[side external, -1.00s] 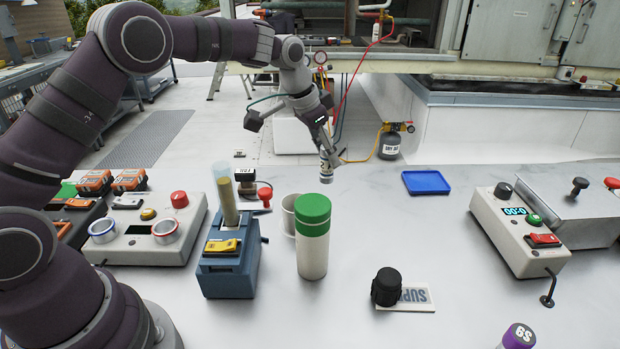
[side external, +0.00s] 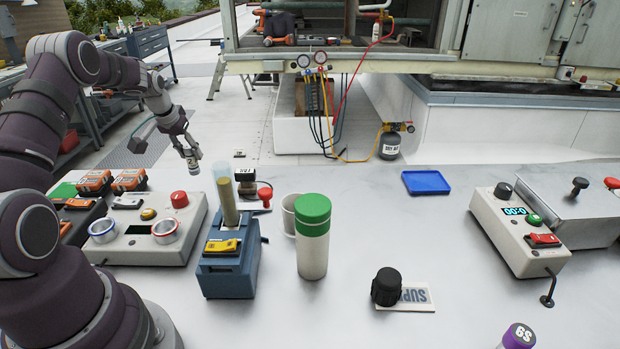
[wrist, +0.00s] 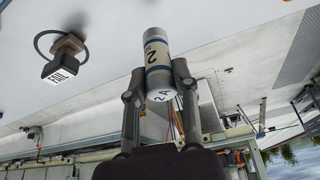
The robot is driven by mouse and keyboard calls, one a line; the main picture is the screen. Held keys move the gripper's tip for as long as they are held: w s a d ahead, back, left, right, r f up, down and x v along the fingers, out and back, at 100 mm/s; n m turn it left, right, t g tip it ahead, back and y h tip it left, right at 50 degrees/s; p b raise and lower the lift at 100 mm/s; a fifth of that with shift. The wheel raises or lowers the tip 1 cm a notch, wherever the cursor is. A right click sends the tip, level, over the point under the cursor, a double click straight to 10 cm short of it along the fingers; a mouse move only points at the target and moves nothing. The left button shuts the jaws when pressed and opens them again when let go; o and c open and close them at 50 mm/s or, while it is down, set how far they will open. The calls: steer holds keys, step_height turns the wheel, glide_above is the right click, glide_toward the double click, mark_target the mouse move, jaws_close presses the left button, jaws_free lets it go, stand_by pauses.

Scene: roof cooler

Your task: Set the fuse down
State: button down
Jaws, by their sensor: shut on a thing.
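My gripper (side external: 188,155) is in the left part of the side view, raised above the table behind the grey control box. It is shut on the fuse (side external: 193,167), a small pale cylinder. In the wrist view the fuse (wrist: 156,50) is white with blue bands, a grey end and a printed "2 A". It sits between the two fingertips (wrist: 158,82), apart from any surface.
The grey control box (side external: 190,225) has a red knob and two round rings.

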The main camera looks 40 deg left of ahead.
mark_target(188, 159)
steer(key=shift+f, duration=1.9)
steer(key=c, duration=0.9)
jaws_free()
steer(key=shift+f, duration=0.1)
steer(key=shift+o, duration=0.2)
steer(key=v, duration=1.2)
steer(key=w+d+r+m, duration=0.1)
steer(key=d+r, duration=0.3)
steer(key=d, duration=0.2)
steer(key=s+d+r+m+t+h, duration=0.1)
steer(key=s+d+m, duration=0.2)
steer(key=d, duration=0.7)
steer(key=s+d+r+m+h, duration=0.1)
steer(key=s+d+m, duration=0.1)
steer(key=s+d, duration=0.4)
steer(key=d, duration=0.4)
steer(key=shift+s+d+r+m+t+h, duration=0.2)
steer(key=shift+d+m+t+h, duration=0.1)
steer(key=shift+d+m+t, duration=0.1)
